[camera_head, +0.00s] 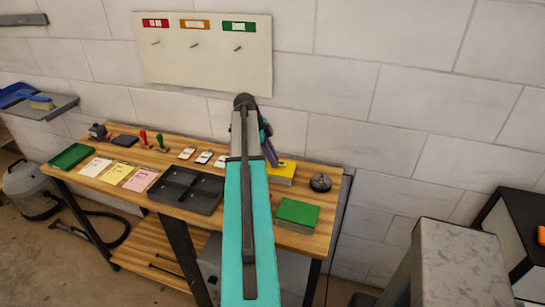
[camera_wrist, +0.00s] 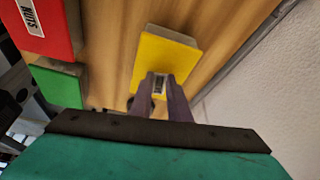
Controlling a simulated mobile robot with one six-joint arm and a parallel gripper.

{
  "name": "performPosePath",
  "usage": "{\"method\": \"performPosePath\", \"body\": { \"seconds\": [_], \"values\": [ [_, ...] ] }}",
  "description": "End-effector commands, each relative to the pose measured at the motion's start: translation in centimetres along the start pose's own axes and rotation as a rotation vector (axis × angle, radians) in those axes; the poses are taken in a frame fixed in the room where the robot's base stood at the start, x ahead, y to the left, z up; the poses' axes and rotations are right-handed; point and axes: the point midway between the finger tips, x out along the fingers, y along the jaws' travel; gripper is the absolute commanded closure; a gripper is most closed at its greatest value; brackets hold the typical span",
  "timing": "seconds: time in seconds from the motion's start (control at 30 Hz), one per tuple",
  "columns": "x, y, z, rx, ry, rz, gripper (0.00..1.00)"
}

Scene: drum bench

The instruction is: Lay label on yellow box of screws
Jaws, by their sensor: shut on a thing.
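The yellow box (camera_head: 284,170) stands on the bench near its back right, partly hidden by my arm. In the wrist view the yellow box (camera_wrist: 166,54) lies just beyond my fingertips. My gripper (camera_wrist: 160,84) has its purple fingers close together, shut on a small white label (camera_wrist: 159,80) with dark print. The label overlaps the near part of the yellow box in this view; I cannot tell whether it touches the box. In the head view my gripper (camera_head: 269,152) is just left of the yellow box, and the label is hidden.
A red box (camera_wrist: 45,32) bears a NUTS label. A green box (camera_head: 297,212) stands at the front right of the wooden bench. Small white labels (camera_head: 203,157) lie left of my arm, behind a dark divided tray (camera_head: 182,192). A dark round object (camera_head: 320,182) sits right of the yellow box.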

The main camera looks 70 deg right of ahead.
Motion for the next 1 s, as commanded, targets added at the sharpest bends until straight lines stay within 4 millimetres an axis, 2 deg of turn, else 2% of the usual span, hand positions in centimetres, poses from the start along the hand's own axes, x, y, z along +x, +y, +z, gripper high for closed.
{"method": "performPosePath", "body": {
  "seconds": [0.73, 0.77, 0.87, 1.0],
  "values": [
    [0.50, 0.00, 0.22, 0.000, 0.000, -0.001, 0.91],
    [0.50, 0.00, 0.22, 0.000, 0.000, -0.001, 0.79],
    [0.50, 0.00, 0.23, 0.000, 0.000, -0.001, 0.62],
    [0.49, 0.00, 0.23, 0.000, 0.000, -0.001, 0.62]
  ]
}}
